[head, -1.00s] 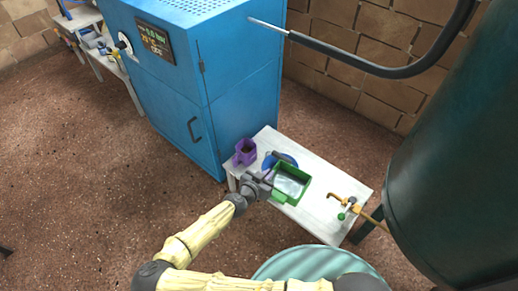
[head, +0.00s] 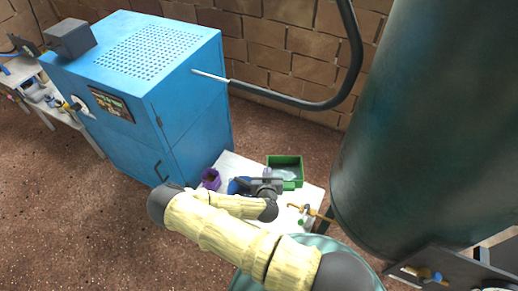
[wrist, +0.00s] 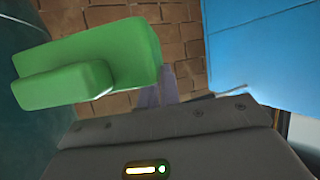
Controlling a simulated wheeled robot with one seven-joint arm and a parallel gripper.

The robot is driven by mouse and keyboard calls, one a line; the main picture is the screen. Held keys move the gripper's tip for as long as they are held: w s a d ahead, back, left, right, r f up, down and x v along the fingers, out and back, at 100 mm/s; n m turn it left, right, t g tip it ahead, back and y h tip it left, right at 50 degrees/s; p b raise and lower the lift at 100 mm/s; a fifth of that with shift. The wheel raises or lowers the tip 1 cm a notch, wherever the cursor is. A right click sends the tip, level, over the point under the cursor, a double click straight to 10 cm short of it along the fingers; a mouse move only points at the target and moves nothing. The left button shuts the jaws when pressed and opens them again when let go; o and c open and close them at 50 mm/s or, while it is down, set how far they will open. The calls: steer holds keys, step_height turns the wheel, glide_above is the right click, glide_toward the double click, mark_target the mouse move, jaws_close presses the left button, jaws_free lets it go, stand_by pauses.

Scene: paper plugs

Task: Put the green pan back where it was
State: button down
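The green pan (head: 296,161) is a rectangular, open-topped tray with a pale inside, at the far side of the small white table (head: 313,194). It rises past the table's back edge in the head view and appears raised. My gripper (head: 268,175) is at the pan's left side, its fingers at the pan's edge. In the wrist view the green pan (wrist: 120,55) fills the upper left against the brick wall, and my gripper's fingers (wrist: 165,90) meet its right edge. They look closed on it, though the contact is partly hidden. My arm covers part of the table.
A purple pan (head: 211,180) and a partly hidden blue pan (head: 236,187) are on the table's left part. A brass valve (head: 312,211) lies at its right. The blue cabinet (head: 185,110) stands left, the dark green tank (head: 400,130) right. A pale round top (head: 240,284) is in front.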

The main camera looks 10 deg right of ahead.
steer(key=s+d+r+n+y+p, duration=0.1)
steer(key=r+p, duration=0.6)
steer(key=r, duration=0.2)
steer(key=s+d+r+n+y+p, duration=0.1)
steer(key=d+r+p, duration=0.1)
steer(key=r+p, duration=0.4)
step_height(320, 180, up, 4)
steer(key=shift+s+d+r+t+y+p, duration=0.2)
steer(key=shift+s+t+y+p, duration=0.1)
steer(key=shift+p, duration=0.1)
steer(key=shift+s, duration=0.1)
steer(key=shift+a, duration=0.15)
